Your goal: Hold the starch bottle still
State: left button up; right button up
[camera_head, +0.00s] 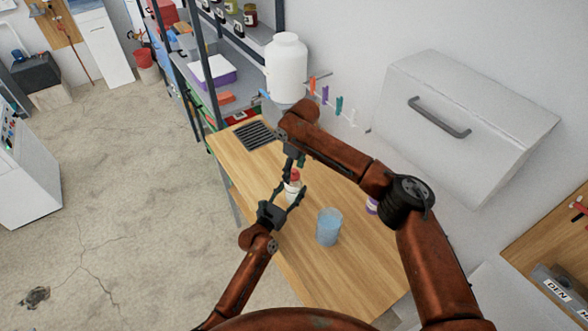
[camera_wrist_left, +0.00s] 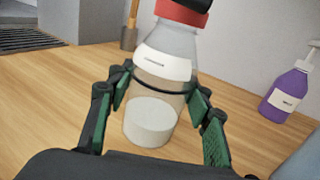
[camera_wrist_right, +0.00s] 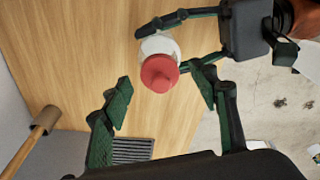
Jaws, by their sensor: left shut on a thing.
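The starch bottle (camera_head: 293,188) stands upright on the wooden worktop, clear with a red cap, a pale label and white contents low inside. It fills the middle of the left wrist view (camera_wrist_left: 154,120). My left gripper (camera_head: 288,193) is shut on its body, one finger on each side (camera_wrist_left: 158,88). My right gripper (camera_head: 296,160) is above the bottle, pointing down. In the right wrist view its fingers (camera_wrist_right: 163,92) are spread, with the red cap (camera_wrist_right: 159,73) showing beyond and between the tips. I cannot tell whether they touch the cap.
A translucent blue cup (camera_head: 328,228) stands right of the bottle. A purple bottle (camera_wrist_left: 289,95) stands near the wall, partly hidden by my right arm in the head view. A dark grate (camera_head: 256,134) and a white jug (camera_head: 286,68) are farther back. A wooden-handled tool (camera_wrist_right: 42,125) is near the wall.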

aim_at(294, 170)
jog(key=c, duration=1.1)
jog(key=shift+r, duration=0.1)
jog(key=shift+r, duration=3)
pick_arm(q)
jog(key=o, duration=1.3)
jog(key=shift+s+a, duration=0.1)
